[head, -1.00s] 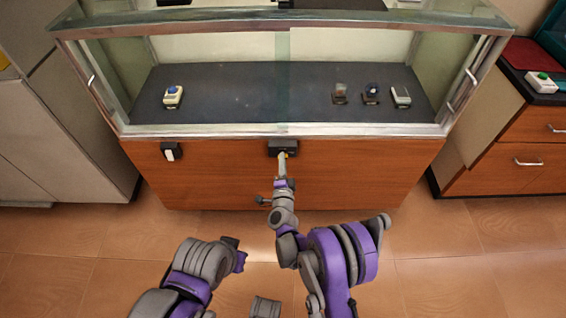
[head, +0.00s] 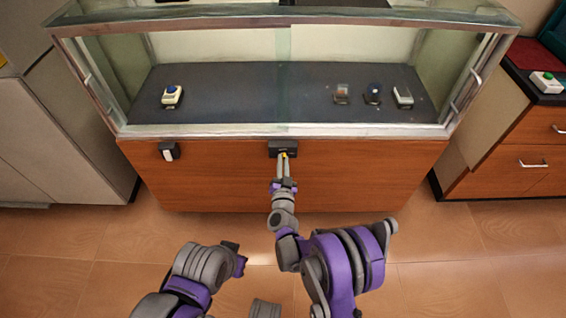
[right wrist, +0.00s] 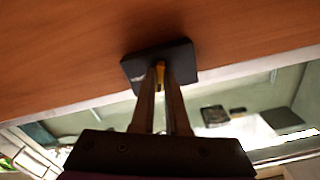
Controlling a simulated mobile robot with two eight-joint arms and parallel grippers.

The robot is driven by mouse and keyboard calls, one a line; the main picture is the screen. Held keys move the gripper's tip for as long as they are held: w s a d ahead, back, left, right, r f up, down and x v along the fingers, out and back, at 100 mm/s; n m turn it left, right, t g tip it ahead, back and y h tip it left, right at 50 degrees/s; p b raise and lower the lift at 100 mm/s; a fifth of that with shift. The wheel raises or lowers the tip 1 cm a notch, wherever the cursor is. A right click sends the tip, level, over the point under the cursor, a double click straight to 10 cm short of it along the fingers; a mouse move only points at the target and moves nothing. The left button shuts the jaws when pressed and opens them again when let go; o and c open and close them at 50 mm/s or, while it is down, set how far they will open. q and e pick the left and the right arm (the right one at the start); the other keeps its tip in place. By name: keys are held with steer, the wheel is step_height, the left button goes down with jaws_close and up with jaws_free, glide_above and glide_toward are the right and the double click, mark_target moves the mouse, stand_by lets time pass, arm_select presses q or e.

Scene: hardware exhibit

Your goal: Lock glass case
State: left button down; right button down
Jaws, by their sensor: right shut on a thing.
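The glass case (head: 220,131) has a metal frame and a wooden base front. A black lock block (head: 283,148) sits on that front, just below the glass; it also shows in the right wrist view (right wrist: 183,57). My right gripper (head: 285,160) is shut on a small yellow key (right wrist: 160,73), pointing at the lock face. The key's far end meets the block, but how deep it sits is hidden. The wrist view shows the case upside down. My left gripper (head: 238,262) is low, away from the case; its fingers are not clear.
A black block with a white switch (head: 168,152) is on the case front at left. Cabinets flank the case; a green-button box (head: 545,82) stands on the right one. Floor in front is open.

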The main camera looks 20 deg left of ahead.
steer(key=shift+n, duration=2)
steer(key=c, duration=0.9)
jaws_free()
steer(key=shift+s, duration=0.1)
steer(key=p+v, duration=0.1)
steer(key=v, duration=0.9)
steer(key=shift+s+d, duration=0.1)
steer(key=shift+s, duration=0.25)
steer(key=shift+r, duration=0.15)
